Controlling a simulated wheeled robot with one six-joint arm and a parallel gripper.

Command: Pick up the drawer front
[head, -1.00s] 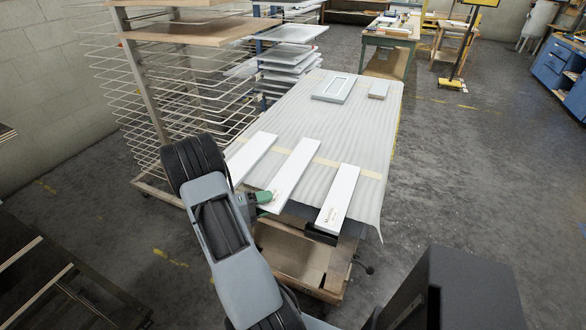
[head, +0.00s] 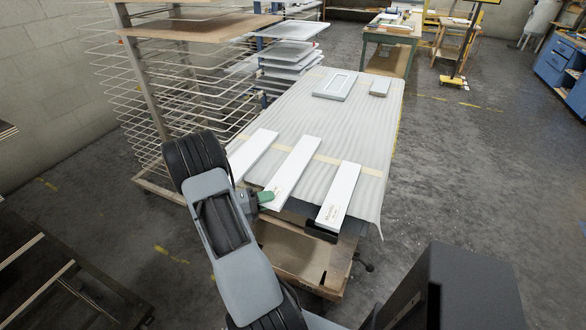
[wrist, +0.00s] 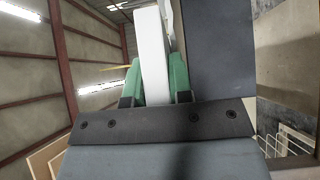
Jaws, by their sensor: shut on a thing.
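Three long white drawer-front boards lie side by side across the near part of the padded cart (head: 362,130): a left board (head: 253,155), a middle board (head: 295,170) and a right board (head: 341,192). My gripper (head: 266,197) is at the near left edge of the middle board. In the wrist view its green fingers (wrist: 155,85) are shut on a white board (wrist: 151,45), seen edge-on between them. The held board appears to be the middle one. Whether it is clear of the padding cannot be told. My arm hides the left board's near end.
A grey framed panel (head: 335,86) and a small grey block (head: 380,88) lie at the cart's far end. A wire drying rack (head: 150,95) stands close on the left. Open floor (head: 460,170) lies to the right.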

